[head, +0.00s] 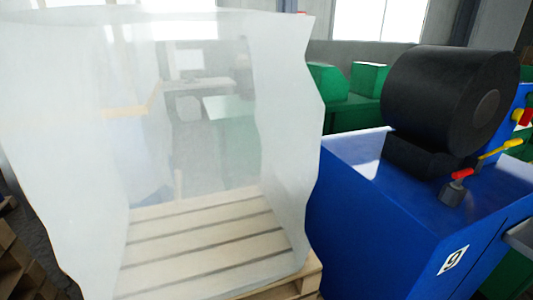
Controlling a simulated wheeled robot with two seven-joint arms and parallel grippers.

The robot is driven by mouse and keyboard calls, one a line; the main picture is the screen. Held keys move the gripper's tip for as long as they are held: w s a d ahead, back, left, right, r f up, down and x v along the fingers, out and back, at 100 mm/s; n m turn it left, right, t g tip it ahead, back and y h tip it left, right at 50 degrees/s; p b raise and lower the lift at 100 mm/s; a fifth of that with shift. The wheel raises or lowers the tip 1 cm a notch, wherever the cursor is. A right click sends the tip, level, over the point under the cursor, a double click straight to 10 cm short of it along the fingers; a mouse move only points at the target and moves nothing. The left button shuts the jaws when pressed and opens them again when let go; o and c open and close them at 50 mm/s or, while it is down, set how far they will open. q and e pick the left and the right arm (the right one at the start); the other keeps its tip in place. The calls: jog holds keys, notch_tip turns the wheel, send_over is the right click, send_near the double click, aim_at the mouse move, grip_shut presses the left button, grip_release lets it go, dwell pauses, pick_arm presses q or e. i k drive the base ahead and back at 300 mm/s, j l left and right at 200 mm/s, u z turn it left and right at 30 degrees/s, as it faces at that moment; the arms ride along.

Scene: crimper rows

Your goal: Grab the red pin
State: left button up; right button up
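Several red parts show on the blue machine at the right. A short red pin or knob (461,174) sits on a grey cylindrical base (453,193) on the machine's top. A red part (525,116) also shows at the right edge beside a yellow one. I cannot tell for certain which of these is the red pin. Neither of my grippers is in view.
A translucent plastic sheet (60,150) stands around a wooden pallet (210,245) at left. Green machines (350,115) stand behind.

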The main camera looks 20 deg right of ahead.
aim_at(459, 175)
jog(key=z, duration=1.9)
